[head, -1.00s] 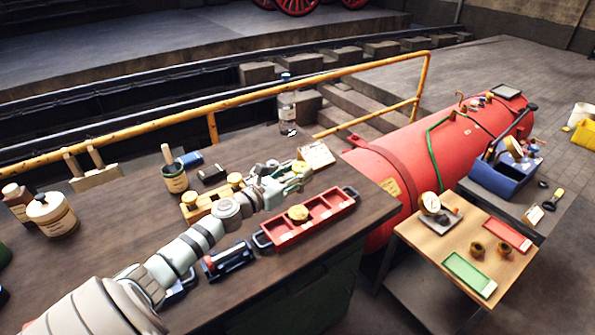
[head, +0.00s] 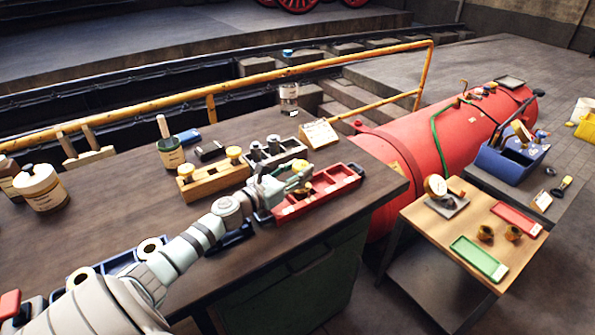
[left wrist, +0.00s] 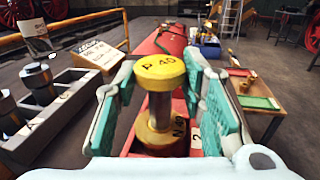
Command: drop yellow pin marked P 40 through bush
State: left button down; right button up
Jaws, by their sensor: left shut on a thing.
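The yellow pin marked P 40 (left wrist: 160,72) stands upright between the teal-padded fingers of my left gripper (left wrist: 163,92) in the left wrist view. In the head view the left gripper (head: 288,186) is at the left half of the red tray (head: 318,196), shut on the yellow pin (head: 301,180). My right gripper is not in view.
A wooden block (head: 205,183) with yellow-topped pins and a grey block (head: 278,155) with steel pins stand behind the gripper. A white card (head: 318,133) and a bottle (head: 289,97) are further back. The side table (head: 440,235) holds green and red trays and a gauge.

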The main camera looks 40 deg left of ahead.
pick_arm(q)
jog(key=shift+w+f, duration=0.1)
jog(key=shift+f, duration=0.25)
jog(key=c, duration=1)
grip_release()
jog(key=shift+r, duration=0.1)
jog(key=shift+o, duration=0.2)
